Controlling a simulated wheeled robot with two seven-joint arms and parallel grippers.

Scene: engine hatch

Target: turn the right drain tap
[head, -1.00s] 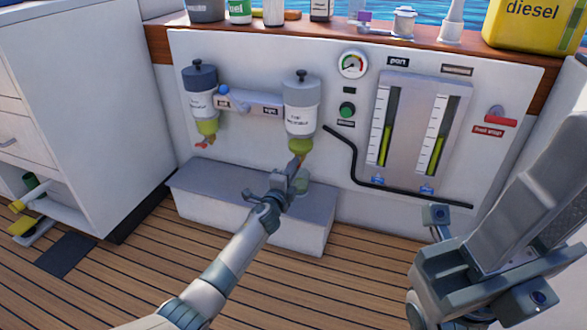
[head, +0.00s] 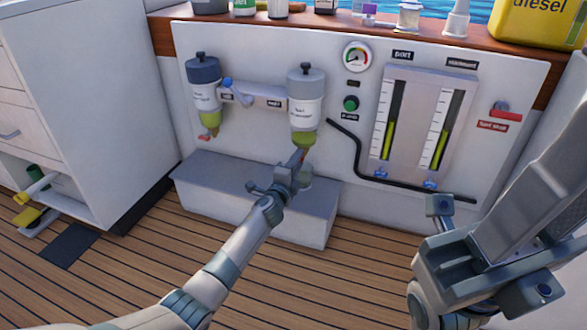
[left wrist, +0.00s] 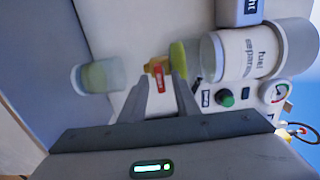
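The right fuel separator (head: 306,108) hangs on the white panel, with a yellow-green bowl (head: 305,138) at its bottom. Its red and yellow drain tap (left wrist: 158,72) shows in the left wrist view under the bowl (left wrist: 178,58). My left gripper (head: 299,158) is just below the bowl in the head view, largely covering the tap. In the left wrist view the fingers (left wrist: 162,78) stand apart, one on each side of the tap; contact is not clear. My right gripper (head: 490,265) is large at the lower right, away from the tap; its finger gap is not clear.
The left separator (head: 204,85) has its own red tap (head: 208,134). A clear cup with greenish content (left wrist: 97,76) stands near the gripper, above the grey-topped box (head: 225,178). A black hose (head: 357,165) and gauges (head: 425,125) are to the right.

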